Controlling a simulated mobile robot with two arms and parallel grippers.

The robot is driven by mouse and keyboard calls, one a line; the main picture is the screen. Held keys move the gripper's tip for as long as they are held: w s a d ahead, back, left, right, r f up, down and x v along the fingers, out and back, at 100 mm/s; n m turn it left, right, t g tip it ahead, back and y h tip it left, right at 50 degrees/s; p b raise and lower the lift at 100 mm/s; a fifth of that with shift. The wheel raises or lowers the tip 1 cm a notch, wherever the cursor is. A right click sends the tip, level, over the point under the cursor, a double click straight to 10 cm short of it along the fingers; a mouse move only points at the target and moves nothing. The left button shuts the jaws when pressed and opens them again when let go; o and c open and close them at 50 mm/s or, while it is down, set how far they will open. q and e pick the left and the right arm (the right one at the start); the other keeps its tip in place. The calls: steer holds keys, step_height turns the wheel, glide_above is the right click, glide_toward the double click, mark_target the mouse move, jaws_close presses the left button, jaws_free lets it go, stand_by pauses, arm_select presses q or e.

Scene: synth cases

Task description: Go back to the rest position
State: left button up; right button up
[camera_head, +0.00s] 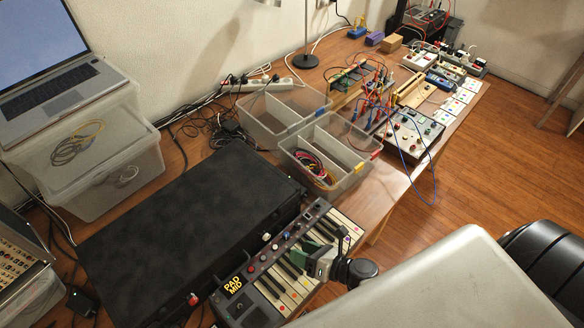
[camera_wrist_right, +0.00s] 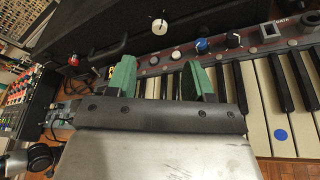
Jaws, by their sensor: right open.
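My right gripper (camera_head: 322,264) is over the keys of a small keyboard (camera_head: 237,308) marked "PAD MID". In the right wrist view my right gripper (camera_wrist_right: 158,80) shows two green fingers set wide apart, with nothing between them. It is open and empty. The keyboard's keys and knobs (camera_wrist_right: 203,46) lie just beyond the fingers there. I cannot tell whether the fingertips touch the keys. My left gripper is not in view.
A large black case (camera_head: 190,225) lies behind the keyboard. Clear divided bins (camera_head: 352,180) with cables stand beyond it. A control box (camera_head: 412,135) and wired devices fill the far table. A laptop (camera_head: 50,85) sits on plastic boxes at left. Wooden floor (camera_head: 500,150) is open at right.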

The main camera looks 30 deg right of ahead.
steer(key=s+a+r+n+g, duration=0.3)
steer(key=s+n+g, duration=0.1)
steer(key=n, duration=0.8)
steer(key=s+a+r+n+g, duration=0.2)
steer(key=s+r+n+g, duration=0.15)
steer(key=n, duration=0.95)
steer(key=s+d+r+n+g+h, duration=0.2)
steer(key=s+d+r+n+h, duration=0.45)
steer(key=n, duration=0.65)
step_height(320, 180, down, 29)
steer(key=w+g+h+b, duration=0.1)
steer(key=b, duration=0.4)
steer(key=s+d+f+b, duration=0.1)
steer(key=s+f+b, duration=0.1)
steer(key=s+f, duration=0.6)
steer(key=s+d+f+g+b, duration=0.1)
steer(key=s+f+b, duration=0.1)
steer(key=s+f, duration=0.6)
step_height(320, 180, down, 5)
steer(key=shift+s+d+r+n, duration=0.15)
steer(key=shift+d+n, duration=0.25)
